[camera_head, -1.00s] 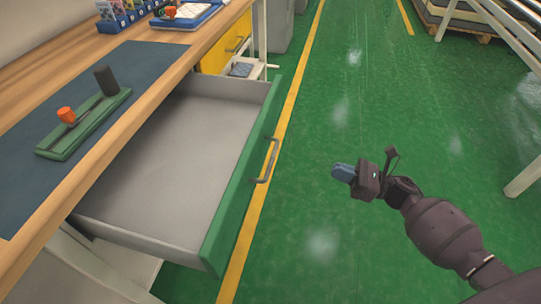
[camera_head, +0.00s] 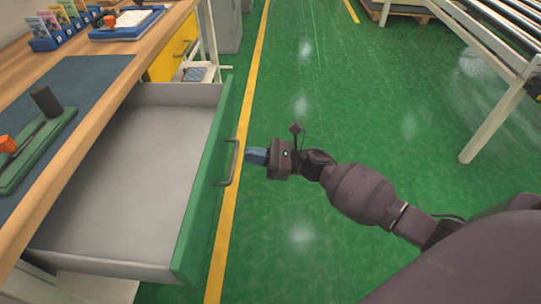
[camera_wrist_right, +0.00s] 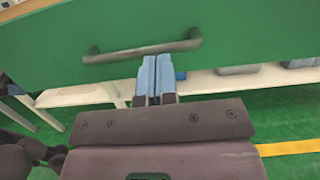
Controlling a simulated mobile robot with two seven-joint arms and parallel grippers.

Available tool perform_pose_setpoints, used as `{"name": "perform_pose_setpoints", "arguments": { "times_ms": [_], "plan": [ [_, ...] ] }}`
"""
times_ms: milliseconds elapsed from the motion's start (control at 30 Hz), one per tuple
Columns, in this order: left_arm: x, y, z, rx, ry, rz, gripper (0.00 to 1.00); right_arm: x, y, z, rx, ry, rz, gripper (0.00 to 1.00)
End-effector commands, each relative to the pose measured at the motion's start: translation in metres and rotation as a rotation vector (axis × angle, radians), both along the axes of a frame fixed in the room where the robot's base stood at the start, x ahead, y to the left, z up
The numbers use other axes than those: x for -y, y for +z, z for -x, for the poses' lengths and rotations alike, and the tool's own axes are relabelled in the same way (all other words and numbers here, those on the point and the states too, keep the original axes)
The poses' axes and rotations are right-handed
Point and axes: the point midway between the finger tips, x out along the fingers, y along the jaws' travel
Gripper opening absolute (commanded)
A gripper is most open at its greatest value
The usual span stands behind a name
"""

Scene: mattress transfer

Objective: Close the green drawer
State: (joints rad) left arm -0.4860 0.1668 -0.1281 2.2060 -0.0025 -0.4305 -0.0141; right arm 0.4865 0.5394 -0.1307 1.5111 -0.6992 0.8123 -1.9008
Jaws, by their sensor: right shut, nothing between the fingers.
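The green drawer (camera_head: 205,190) is pulled out from under the wooden bench, and its grey inside is empty. Its grey bar handle (camera_head: 230,163) is on the front panel. My right gripper (camera_head: 250,156) is shut and empty, just right of the handle in the head view. In the right wrist view, the blue fingertips (camera_wrist_right: 155,60) are together and point at the green front, just below the handle (camera_wrist_right: 142,51). I cannot tell whether they touch it. My left gripper is not in view.
The wooden bench (camera_head: 103,62) runs along the left, with a green tool holder (camera_head: 40,150) on it. A yellow drawer (camera_head: 175,48) is farther back. The green floor to the right is clear up to a white-legged conveyor (camera_head: 490,125).

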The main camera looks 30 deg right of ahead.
Motion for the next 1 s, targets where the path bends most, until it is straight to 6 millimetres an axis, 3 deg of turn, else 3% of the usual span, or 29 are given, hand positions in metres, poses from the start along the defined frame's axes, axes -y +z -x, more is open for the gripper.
{"name": "perform_pose_setpoints", "arguments": {
  "times_ms": [200,733,867,1000],
  "plan": [
    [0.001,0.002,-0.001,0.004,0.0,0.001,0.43,-0.012,0.002,-0.008,-0.001,0.001,0.0,0.0],
    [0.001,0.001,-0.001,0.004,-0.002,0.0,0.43,-0.019,0.001,-0.012,-0.002,0.001,-0.002,0.0],
    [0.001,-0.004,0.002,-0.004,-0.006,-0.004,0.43,-0.034,0.0,-0.022,-0.003,0.002,-0.003,0.0],
    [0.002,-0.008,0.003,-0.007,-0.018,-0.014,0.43,-0.062,-0.002,-0.04,-0.005,0.003,-0.004,0.0]
  ]
}}
